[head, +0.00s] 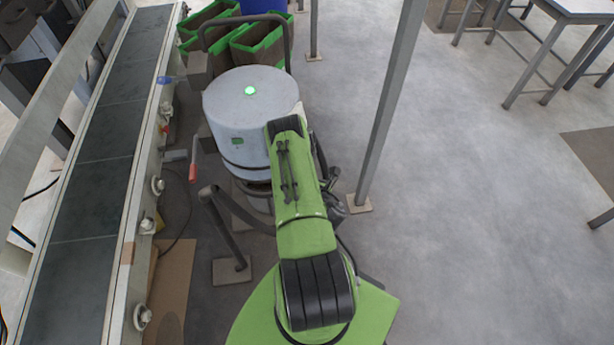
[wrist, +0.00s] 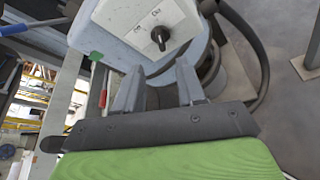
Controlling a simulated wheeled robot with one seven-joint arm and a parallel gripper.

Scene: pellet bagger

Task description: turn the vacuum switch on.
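The vacuum (head: 235,105) is a pale blue-grey drum with a lit green light (head: 250,90) on top. In the wrist view, a light plate on its side carries a black rotary switch (wrist: 159,38) with small printed labels beside it. In the head view my green arm hides the gripper and switch.
A conveyor (head: 95,180) runs along the left. A grey post (head: 388,100) stands right of the vacuum, and a bent dark tube (head: 222,225) stands in front. Green-edged bins (head: 258,42) are behind. The floor (head: 480,220) at right is mostly open.

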